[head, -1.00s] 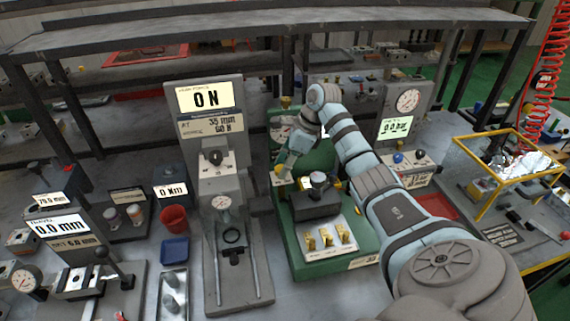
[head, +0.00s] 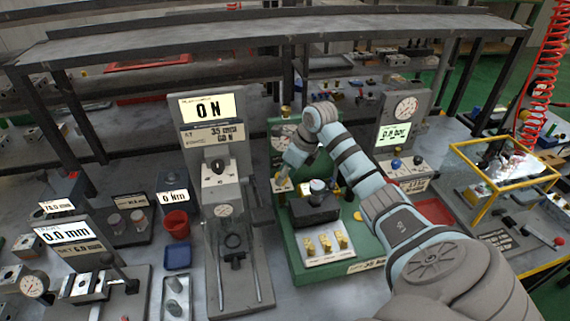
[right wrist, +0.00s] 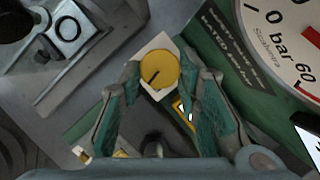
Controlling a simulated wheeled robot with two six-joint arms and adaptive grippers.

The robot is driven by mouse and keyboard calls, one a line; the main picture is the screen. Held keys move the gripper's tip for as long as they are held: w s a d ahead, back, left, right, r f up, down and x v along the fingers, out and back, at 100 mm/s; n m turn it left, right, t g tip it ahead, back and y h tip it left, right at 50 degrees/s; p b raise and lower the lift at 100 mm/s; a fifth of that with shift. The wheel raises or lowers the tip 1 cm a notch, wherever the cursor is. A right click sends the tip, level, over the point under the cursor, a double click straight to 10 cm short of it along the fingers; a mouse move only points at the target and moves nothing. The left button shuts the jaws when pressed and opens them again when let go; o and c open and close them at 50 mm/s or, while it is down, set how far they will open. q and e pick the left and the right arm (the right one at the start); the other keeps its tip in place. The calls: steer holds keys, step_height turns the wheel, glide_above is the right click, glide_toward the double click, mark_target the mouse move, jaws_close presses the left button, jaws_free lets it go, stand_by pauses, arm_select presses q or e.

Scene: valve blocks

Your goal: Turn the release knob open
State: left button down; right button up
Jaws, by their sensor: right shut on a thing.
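The release knob (right wrist: 159,69) is a round yellow dial with a dark pointer line slanting to the lower left, on a pale square plate in the right wrist view. My right gripper (right wrist: 160,76) has one finger on each side of the knob and is shut on it. In the head view my right gripper (head: 281,178) is at the left side of the green test stand (head: 300,268), and the knob is mostly hidden there by the gripper. My left gripper is not in view.
A large dial gauge (right wrist: 289,40) is close on the right in the right wrist view. In the head view, the grey force stand (head: 213,150) rises just left of the green stand. A dark block (head: 313,209) and a plate of brass parts (head: 328,248) are in front.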

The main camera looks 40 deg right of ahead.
steer(key=m, duration=0.1)
steer(key=m+h+p, duration=0.1)
steer(key=m, duration=0.1)
steer(key=m+p, duration=0.1)
steer(key=shift+a+r+m+h, duration=0.15)
steer(key=shift+a+m+h, duration=0.15)
steer(key=shift+h, duration=0.1)
steer(key=m+h, duration=0.1)
steer(key=m, duration=0.1)
steer(key=m+p, duration=0.1)
steer(key=m, duration=0.1)
steer(key=shift+a+m+h, duration=0.15)
steer(key=shift+m+h, duration=0.15)
steer(key=shift+h, duration=0.1)
steer(key=o, duration=1.1)
steer(key=shift+o, duration=0.2)
steer(key=v, duration=0.7)
steer(key=shift+r, duration=0.15)
